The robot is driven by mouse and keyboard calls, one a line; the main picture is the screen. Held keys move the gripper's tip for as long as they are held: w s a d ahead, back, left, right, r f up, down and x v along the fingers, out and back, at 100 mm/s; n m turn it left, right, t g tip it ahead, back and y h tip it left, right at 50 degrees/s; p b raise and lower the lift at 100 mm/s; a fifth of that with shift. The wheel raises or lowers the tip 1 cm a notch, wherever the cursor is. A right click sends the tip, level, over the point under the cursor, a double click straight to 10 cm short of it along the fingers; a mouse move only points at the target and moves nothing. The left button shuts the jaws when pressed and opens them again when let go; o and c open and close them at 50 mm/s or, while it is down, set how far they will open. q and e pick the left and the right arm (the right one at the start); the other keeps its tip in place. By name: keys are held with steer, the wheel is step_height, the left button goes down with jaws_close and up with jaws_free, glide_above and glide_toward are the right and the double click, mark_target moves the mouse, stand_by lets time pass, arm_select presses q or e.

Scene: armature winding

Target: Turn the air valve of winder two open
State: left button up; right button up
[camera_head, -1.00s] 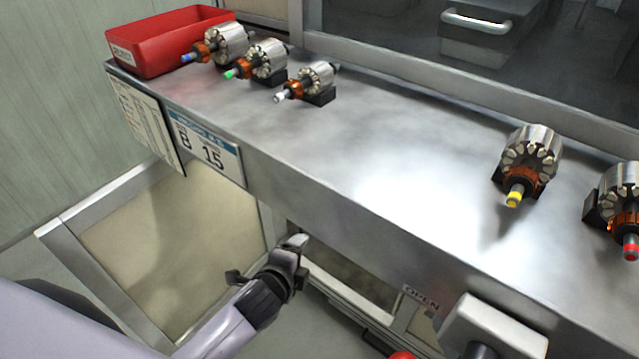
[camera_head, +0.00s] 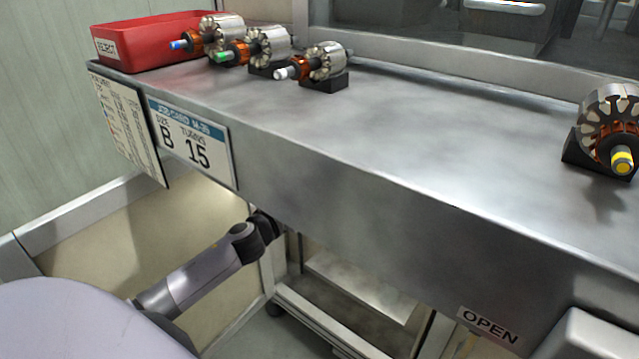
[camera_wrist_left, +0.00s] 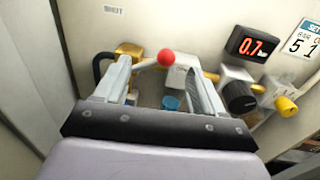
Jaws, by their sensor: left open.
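In the left wrist view a pale lever (camera_wrist_left: 145,64) with a red ball knob (camera_wrist_left: 166,57) shows beside a yellow fitting (camera_wrist_left: 128,50) on a light panel. It looks like the air valve's handle; which winder it belongs to I cannot tell. My left gripper (camera_wrist_left: 161,68) is open, and the red knob appears in the gap between its fingertips. Whether it touches the lever I cannot tell. In the head view my left wrist and gripper (camera_head: 265,228) are partly hidden below the bench front. My right gripper is not in view.
In the wrist view a display (camera_wrist_left: 252,46) reads 0.7, with a black knob (camera_wrist_left: 239,97) and a set card (camera_wrist_left: 304,37) by it. The bench (camera_head: 400,150) carries several armatures and a red reject bin (camera_head: 150,48). An OPEN label (camera_head: 487,325) is on its front.

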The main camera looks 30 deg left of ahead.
arm_select(q)
steer(key=w, duration=0.4)
steer(key=shift+w+b, duration=0.25)
steer(key=shift+b, duration=0.05)
